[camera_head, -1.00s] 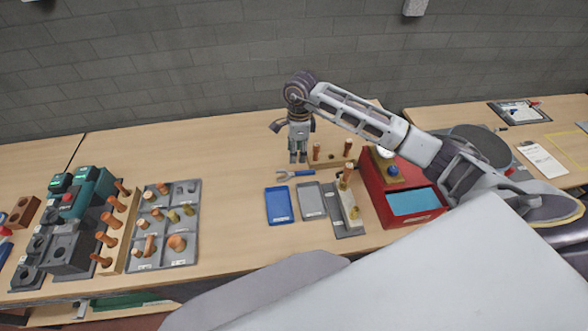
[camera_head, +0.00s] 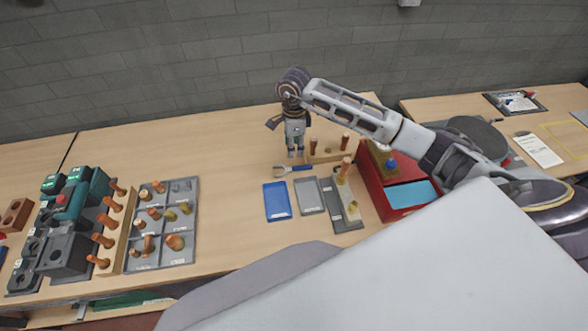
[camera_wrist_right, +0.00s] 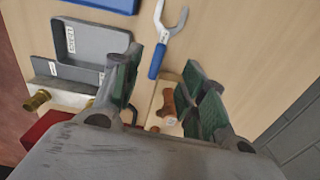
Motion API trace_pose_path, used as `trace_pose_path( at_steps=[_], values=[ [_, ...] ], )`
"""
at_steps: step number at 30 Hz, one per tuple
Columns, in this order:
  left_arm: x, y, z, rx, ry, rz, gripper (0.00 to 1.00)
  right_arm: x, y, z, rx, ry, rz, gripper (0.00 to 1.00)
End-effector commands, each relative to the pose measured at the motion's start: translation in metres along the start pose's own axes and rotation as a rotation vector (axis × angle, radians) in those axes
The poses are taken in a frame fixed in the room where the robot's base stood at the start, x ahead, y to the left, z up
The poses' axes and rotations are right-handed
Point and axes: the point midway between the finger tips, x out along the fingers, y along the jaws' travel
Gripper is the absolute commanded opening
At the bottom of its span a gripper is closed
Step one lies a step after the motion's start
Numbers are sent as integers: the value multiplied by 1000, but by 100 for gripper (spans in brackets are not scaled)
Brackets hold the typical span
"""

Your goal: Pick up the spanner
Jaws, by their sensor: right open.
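The spanner (camera_head: 291,169) lies flat on the table, with a blue handle and a grey open jaw pointing left. My right gripper (camera_head: 296,152) points down above the table, just behind the spanner's handle end. In the right wrist view, the spanner (camera_wrist_right: 159,52) lies beyond the fingertips, its blue handle toward me. My right gripper (camera_wrist_right: 162,72) is open, with its green-padded fingers apart and nothing between the tips. I cannot tell its exact height above the table. My left gripper is not in view.
A blue tray (camera_head: 277,201) and a grey tray (camera_head: 309,196) lie in front of the spanner. A wooden block with copper fittings (camera_head: 328,154) stands close right of the gripper, beside a red box (camera_head: 376,191). The table left of the spanner is clear.

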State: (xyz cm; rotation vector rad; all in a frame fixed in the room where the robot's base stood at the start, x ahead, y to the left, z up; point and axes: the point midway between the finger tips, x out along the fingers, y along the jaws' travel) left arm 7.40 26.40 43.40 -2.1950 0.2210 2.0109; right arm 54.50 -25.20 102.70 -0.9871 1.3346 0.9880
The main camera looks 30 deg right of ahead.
Motion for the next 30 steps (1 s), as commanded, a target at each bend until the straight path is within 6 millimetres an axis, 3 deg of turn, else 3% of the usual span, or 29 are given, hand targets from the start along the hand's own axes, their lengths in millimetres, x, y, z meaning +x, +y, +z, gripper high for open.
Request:
trace_pose_path(
  at_steps=[7,15,30],
  values=[
    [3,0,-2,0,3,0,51,35,1,-1,1,2,3,42],
    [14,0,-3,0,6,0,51,60,0,0,1,0,1,42],
    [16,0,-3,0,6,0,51,65,0,-1,1,1,0,42]
  ],
)
